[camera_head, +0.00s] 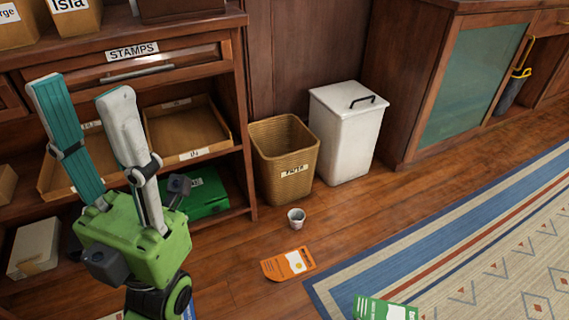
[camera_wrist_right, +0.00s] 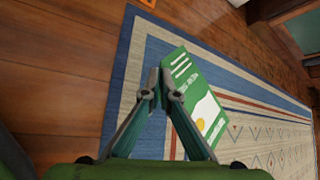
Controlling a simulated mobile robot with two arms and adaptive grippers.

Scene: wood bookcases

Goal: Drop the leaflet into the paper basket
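A green leaflet (camera_wrist_right: 200,95) with a white and yellow picture is pinched at its edge between the fingertips of my right gripper (camera_wrist_right: 161,82) in the right wrist view. In the head view only the top of this leaflet (camera_head: 384,309) shows at the bottom edge, over the rug; the right gripper is out of that view. The paper basket (camera_head: 272,164) is a woven tan bin labelled PAPER, standing upright by the wall. My left gripper (camera_head: 85,95) is open and empty, pointing up in front of the shelves at left.
An orange leaflet (camera_head: 288,264) and a small grey cup (camera_head: 296,218) are on the floor before the basket. A white lidded bin (camera_head: 346,132) stands right of it. The shelf unit (camera_head: 243,110) with trays is left. A striped rug (camera_head: 460,235) covers the right floor.

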